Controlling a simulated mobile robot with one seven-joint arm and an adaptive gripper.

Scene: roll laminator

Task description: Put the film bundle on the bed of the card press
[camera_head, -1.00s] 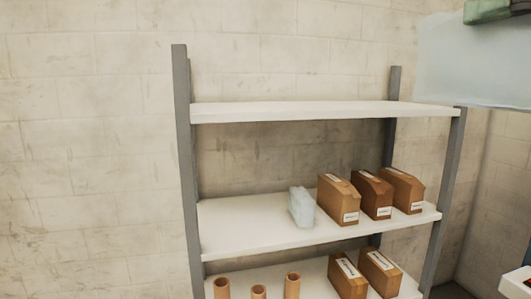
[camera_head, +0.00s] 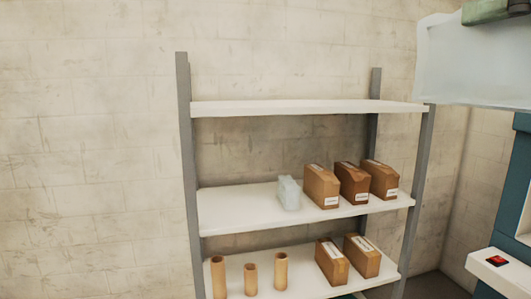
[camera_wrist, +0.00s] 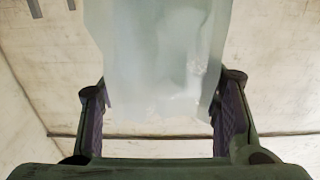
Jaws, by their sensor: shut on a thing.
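My gripper (camera_wrist: 163,88) is shut on a pale, translucent bluish film bundle (camera_wrist: 155,45), its two dark fingers on either side. In the head view the held film bundle (camera_head: 470,62) hangs large at the top right, below a green part of my gripper (camera_head: 495,12). A blue machine (camera_head: 515,190) with a white ledge (camera_head: 500,268) and a red button (camera_head: 497,260) stands partly in view at the right edge. I cannot tell whether it is the card press; no press bed is clearly visible.
A grey-post shelf unit with white boards (camera_head: 240,210) stands against the block wall. It holds several brown boxes (camera_head: 322,187), a small pale bundle (camera_head: 289,193) and three tan tubes (camera_head: 250,278). Its top board (camera_head: 300,106) is bare.

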